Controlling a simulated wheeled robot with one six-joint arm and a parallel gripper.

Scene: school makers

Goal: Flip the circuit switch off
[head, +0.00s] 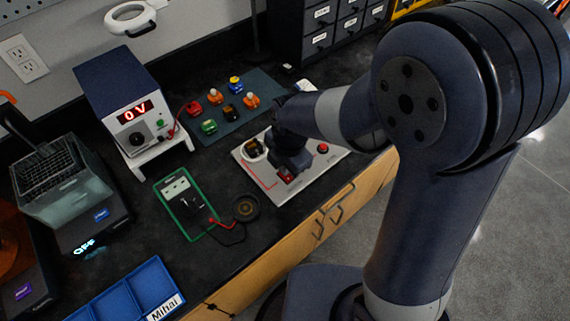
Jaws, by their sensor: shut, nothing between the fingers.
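A pale circuit board (333,163) lies on the dark bench near its front edge. A small red part (287,178), which looks like the switch, shows on the board right under my gripper; its lever position is too small to tell. My gripper (288,170) is shut and empty, pointing down over the board at this red part. I cannot tell whether it touches it. A round part (254,150) sits at the board's left, and a red button (323,148) at its right. My wrist hides the middle of the board.
A power supply (130,113) reading "0 V" stands at the back left. A green-framed meter (185,200) with leads lies left of the board. A mat (262,88) with several colored parts lies behind.

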